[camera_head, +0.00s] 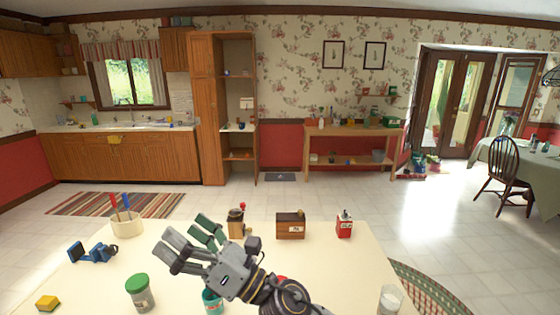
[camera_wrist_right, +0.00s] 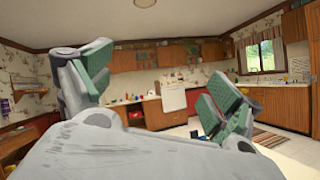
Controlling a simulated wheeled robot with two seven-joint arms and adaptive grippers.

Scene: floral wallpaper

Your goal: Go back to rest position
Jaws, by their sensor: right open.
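My right gripper (camera_head: 188,243) is over the middle of the cream table (camera_head: 340,265), its arm coming in from the bottom. Its grey fingers with green pads are spread apart and nothing is between them. In the right wrist view the open fingers (camera_wrist_right: 160,88) frame the room, with only distant cabinets between them. My left gripper is not in view.
On the table stand a utensil cup (camera_head: 127,226), a blue object (camera_head: 92,252), a yellow block (camera_head: 47,303), a green-lidded jar (camera_head: 140,293), a teal cup (camera_head: 212,301), a grinder (camera_head: 236,224), a wooden box (camera_head: 290,226), a red tin (camera_head: 344,226) and a glass (camera_head: 391,299).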

